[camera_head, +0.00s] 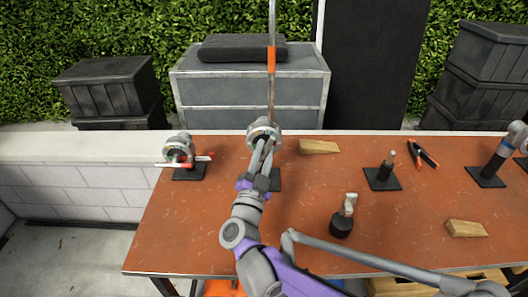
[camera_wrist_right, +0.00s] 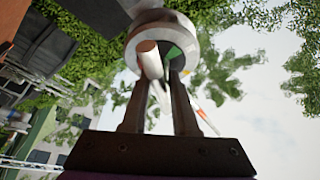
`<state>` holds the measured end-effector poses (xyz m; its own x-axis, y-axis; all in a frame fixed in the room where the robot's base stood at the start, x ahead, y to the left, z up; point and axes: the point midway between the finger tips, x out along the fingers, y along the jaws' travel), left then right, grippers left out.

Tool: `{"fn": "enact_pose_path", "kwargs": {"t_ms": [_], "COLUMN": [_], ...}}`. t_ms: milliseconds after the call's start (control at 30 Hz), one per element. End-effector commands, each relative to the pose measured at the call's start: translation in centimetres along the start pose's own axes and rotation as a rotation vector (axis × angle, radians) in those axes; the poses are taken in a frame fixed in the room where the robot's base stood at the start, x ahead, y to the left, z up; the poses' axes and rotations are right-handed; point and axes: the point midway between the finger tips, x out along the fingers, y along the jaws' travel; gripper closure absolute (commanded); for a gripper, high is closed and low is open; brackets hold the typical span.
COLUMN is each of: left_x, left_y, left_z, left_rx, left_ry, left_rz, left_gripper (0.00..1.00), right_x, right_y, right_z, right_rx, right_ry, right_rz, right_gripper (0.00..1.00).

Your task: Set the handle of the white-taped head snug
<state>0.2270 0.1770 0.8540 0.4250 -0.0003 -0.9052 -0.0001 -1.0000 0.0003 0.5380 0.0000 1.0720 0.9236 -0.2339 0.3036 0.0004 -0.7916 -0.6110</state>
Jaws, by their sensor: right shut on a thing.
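A round grey-white grip head (camera_head: 264,132) stands on a dark base plate at the middle of the table's back edge. It fills the top of the right wrist view (camera_wrist_right: 190,32), with green and orange marks on its face. My right gripper (camera_head: 264,168) is at its front. In the wrist view, my right gripper (camera_wrist_right: 162,78) is shut on the handle (camera_wrist_right: 152,60), a pale rod with a brown end that slants across the face. The fingers partly hide the handle. I cannot make out the tape clearly. My left gripper is not in view.
A long rod (camera_head: 271,85) with an orange band rises behind the head. Another head (camera_head: 178,148) with a red-and-white handle stands left. Wooden wedges (camera_head: 319,147), pliers (camera_head: 426,156) and small stands (camera_head: 382,178) lie right. The orange tabletop (camera_head: 185,230) is clear front left.

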Motion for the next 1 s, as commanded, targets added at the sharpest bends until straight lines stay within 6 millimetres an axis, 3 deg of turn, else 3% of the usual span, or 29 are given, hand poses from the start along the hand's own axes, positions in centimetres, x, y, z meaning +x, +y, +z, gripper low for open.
{"fn": "enact_pose_path", "kwargs": {"t_ms": [333, 367, 533, 833, 1000], "left_x": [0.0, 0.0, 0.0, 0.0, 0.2], "left_y": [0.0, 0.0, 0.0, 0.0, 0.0], "left_z": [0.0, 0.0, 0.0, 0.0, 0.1], "left_rx": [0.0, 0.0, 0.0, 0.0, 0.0], "left_ry": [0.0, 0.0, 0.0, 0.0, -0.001], "left_rz": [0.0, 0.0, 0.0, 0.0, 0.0], "left_gripper": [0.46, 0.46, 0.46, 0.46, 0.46], "right_x": [0.0, 0.0, 0.0, -0.1, -1.9], "right_y": [0.1, 0.1, 0.1, 0.0, 0.0], "right_z": [0.0, 0.0, 0.0, 0.0, 0.1], "right_rx": [0.003, 0.003, 0.002, 0.001, 0.002], "right_ry": [-0.001, -0.001, -0.001, -0.001, -0.002], "right_rz": [0.003, 0.002, 0.002, 0.001, -0.001], "right_gripper": [1.0, 0.69, 0.4, 0.4, 0.4]}}
